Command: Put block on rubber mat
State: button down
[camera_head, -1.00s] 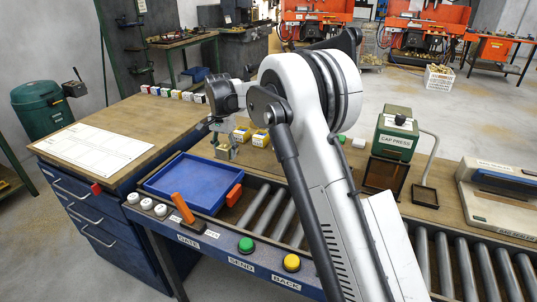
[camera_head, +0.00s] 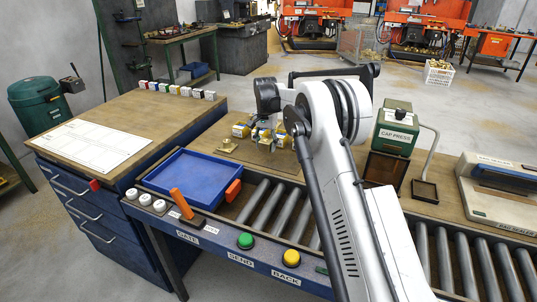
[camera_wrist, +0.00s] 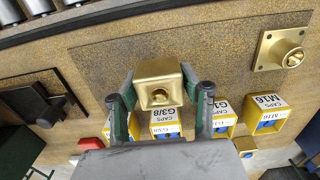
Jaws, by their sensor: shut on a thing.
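A brass block (camera_wrist: 159,80) with a round hole in its facing side sits between the two fingers of my gripper (camera_wrist: 163,100) in the wrist view. My gripper is shut on it. The dark speckled rubber mat (camera_wrist: 215,58) lies below and behind the block in that view; I cannot tell whether the block touches it. A brass flanged piece (camera_wrist: 280,48) rests at the mat's right part. In the head view my gripper (camera_head: 268,140) is over the worktop behind the rollers, and the flanged piece (camera_head: 228,146) is to its left; the block is hard to make out there.
Several yellow cap boxes (camera_wrist: 166,122) stand in a row close to my fingers. A dark fixture (camera_wrist: 38,103) is at the left in the wrist view. In the head view, the green cap press (camera_head: 396,130) stands right of my arm and an empty blue tray (camera_head: 193,180) lies front left.

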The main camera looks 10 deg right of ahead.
aim_at(269, 159)
jog(key=shift+w+d+f, duration=0.4)
jog(key=shift+d+f, duration=0.1)
jog(key=shift+d, duration=0.2)
jog(key=shift+f, duration=1.9)
jog(key=shift+f, duration=0.1)
jog(key=shift+f, duration=0.1)
jog(key=c, duration=1)
grip_release()
jog(key=shift+c, duration=0.2)
